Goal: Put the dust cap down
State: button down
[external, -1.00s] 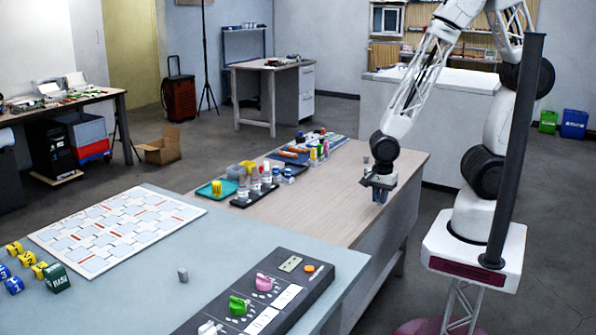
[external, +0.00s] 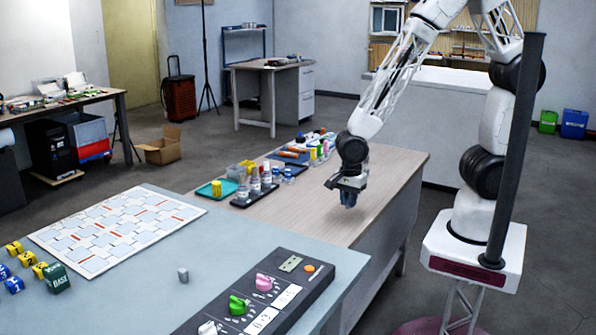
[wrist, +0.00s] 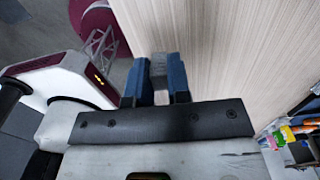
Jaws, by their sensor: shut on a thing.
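My gripper (external: 348,199) is over the right part of the wooden tabletop in the external view. In the wrist view my gripper (wrist: 157,88) has its two blue fingers shut on a small grey block-like piece, which I take to be the dust cap (wrist: 158,68). The cap shows between the fingertips against the pale wood; its lower part is hidden by the fingers. In the external view the cap cannot be made out. I cannot tell the exact height of the cap above the wood.
A dark tray (external: 241,203) with several small bottles and a teal tray (external: 204,191) stand left of my gripper. A control panel (external: 320,283) with knobs and a small grey cylinder (external: 183,275) are on the nearer grey table. The wood around my gripper is clear.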

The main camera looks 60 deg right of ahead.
jog(key=w+a+r, duration=0.1)
jog(key=w+a, duration=0.1)
jog(key=a, duration=0.7)
jog(key=w+a, duration=0.1)
jog(key=a, duration=0.8)
jog(key=w+a+r, duration=0.1)
jog(key=w+a, duration=0.1)
jog(key=a, duration=0.7)
jog(key=shift+w+a+r, duration=0.3)
jog(key=shift+r, duration=0.05)
send_over(231, 261)
jog(key=shift+a+f, duration=0.1)
jog(key=shift+f, duration=0.65)
jog(key=shift+f, duration=1.75)
jog(key=shift+f, duration=0.15)
jog(key=c, duration=1.1)
grip_release()
